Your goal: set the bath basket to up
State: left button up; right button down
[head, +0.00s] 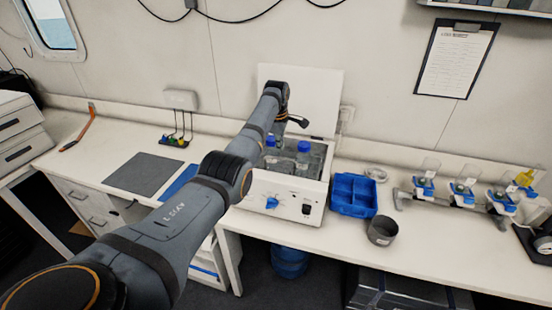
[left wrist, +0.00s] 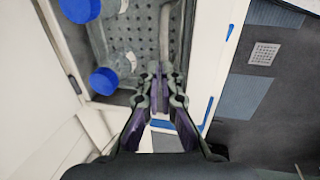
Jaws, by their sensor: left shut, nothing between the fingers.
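The white water bath (head: 280,205) stands on the bench with its lid (head: 305,95) raised behind it. Blue-capped bottles (head: 304,158) stand inside it. The perforated grey bath basket (left wrist: 140,40) shows in the left wrist view beside two blue caps (left wrist: 104,80). My left gripper (head: 300,122) is above the bath opening at its back part. In the left wrist view the left gripper (left wrist: 160,72) is shut and empty, its fingertips over the basket's edge. I cannot tell whether they touch it. My arm hides part of the bath and basket in the head view. My right gripper is not in view.
A blue divided tray (head: 354,195) and a grey cup (head: 382,231) are right of the bath. A rack with clear funnels (head: 463,187) is farther right. A dark mat (head: 144,173) lies on the left bench. A clipboard (head: 457,60) hangs on the wall.

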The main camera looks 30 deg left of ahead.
pick_arm(q)
jog(key=shift+o, duration=0.9)
jog(key=shift+s, duration=0.1)
jog(key=shift+w+f, duration=0.55)
jog(key=shift+w, duration=0.1)
jog(key=shift+r, duration=0.2)
jog(key=v, duration=1.1)
jog(key=shift+r, duration=0.4)
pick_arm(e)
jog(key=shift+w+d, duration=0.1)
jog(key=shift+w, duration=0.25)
pick_arm(q)
jog(key=shift+f, duration=0.15)
